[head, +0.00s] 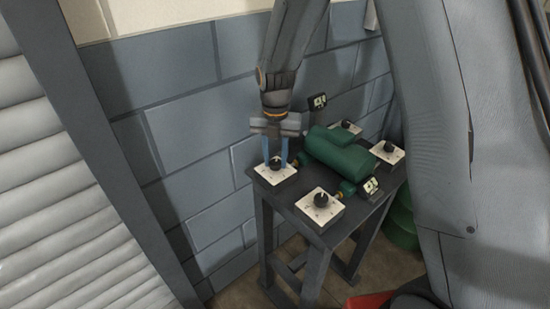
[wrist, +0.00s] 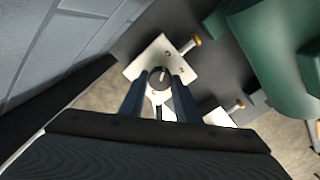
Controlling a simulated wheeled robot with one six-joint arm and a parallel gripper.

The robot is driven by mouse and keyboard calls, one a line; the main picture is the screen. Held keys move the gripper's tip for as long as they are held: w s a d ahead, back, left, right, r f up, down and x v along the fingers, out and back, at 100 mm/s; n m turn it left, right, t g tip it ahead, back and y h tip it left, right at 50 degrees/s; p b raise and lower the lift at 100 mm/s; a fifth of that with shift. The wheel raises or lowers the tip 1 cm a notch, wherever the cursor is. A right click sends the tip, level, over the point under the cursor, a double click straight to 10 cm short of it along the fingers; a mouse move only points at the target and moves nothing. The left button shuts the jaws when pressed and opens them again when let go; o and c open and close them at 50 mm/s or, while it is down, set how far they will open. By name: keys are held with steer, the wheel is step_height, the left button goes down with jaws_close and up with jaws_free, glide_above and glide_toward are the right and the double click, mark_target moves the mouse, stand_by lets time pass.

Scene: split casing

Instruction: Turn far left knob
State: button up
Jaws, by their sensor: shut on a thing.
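The far left knob (head: 275,163) is a black dial on a white square plate (head: 266,174) at the left corner of a dark table. My gripper (head: 277,161) points down at it, with blue fingers on either side of the knob. In the wrist view the knob (wrist: 158,77) sits between the two fingertips (wrist: 159,82), with a light pointer mark on its top. The gripper is shut on this knob. The fingers hide parts of the plate and the knob's sides.
The dark table (head: 322,237) also carries a green casing (head: 340,152), a near knob (head: 321,199), a right knob (head: 388,147) and a back knob (head: 347,125). A grey block wall (head: 195,150) is close behind and left.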

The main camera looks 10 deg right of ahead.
mark_target(276, 163)
steer(key=o, duration=1)
steer(key=shift+o, duration=0.2)
steer(key=shift+r, duration=0.1)
step_height(276, 163, up, 8)
steer(key=shift+f+b, duration=0.15)
steer(key=shift+b, duration=0.85)
steer(key=shift+s, duration=0.1)
